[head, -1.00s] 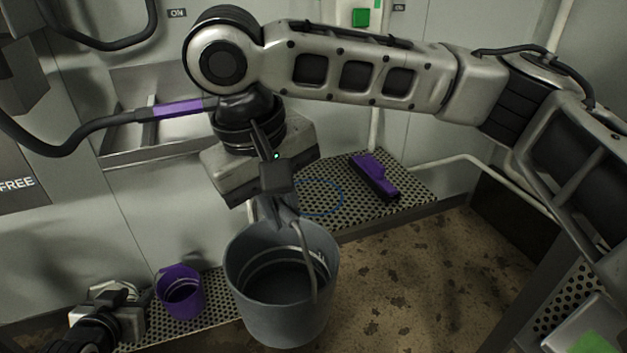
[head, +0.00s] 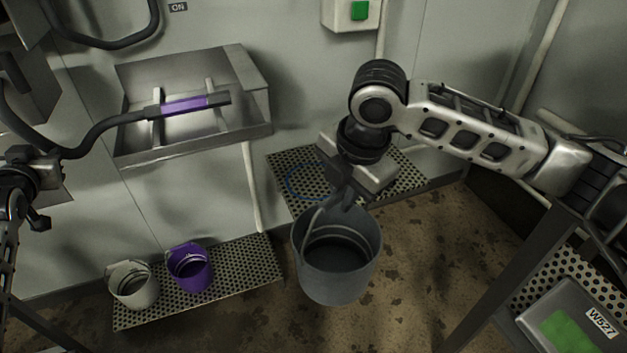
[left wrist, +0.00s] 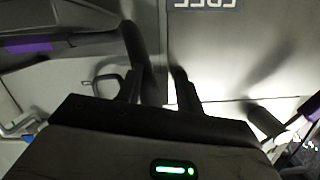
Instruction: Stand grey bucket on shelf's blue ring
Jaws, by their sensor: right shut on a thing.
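The dark grey bucket (head: 337,270) hangs upright in the head view. My right gripper (head: 345,196) is shut on it at its handle and far rim; the exact grip is partly hidden. The blue ring (head: 289,187) is marked on the perforated shelf (head: 285,161) by the wall. The bucket appears in front of the ring and to its right, over the floor in the picture. My right gripper and wrist cover part of the shelf. My left gripper (head: 40,210) is at the far left, and its fingers (left wrist: 157,92) stand apart with nothing seen held.
A pale bucket (head: 135,288) and a purple bucket (head: 190,270) stand on a low perforated step (head: 235,277). A metal wall trough (head: 195,140) has a purple-banded wand (head: 185,105) across it. A tray marked W527 (head: 575,315) is at lower right.

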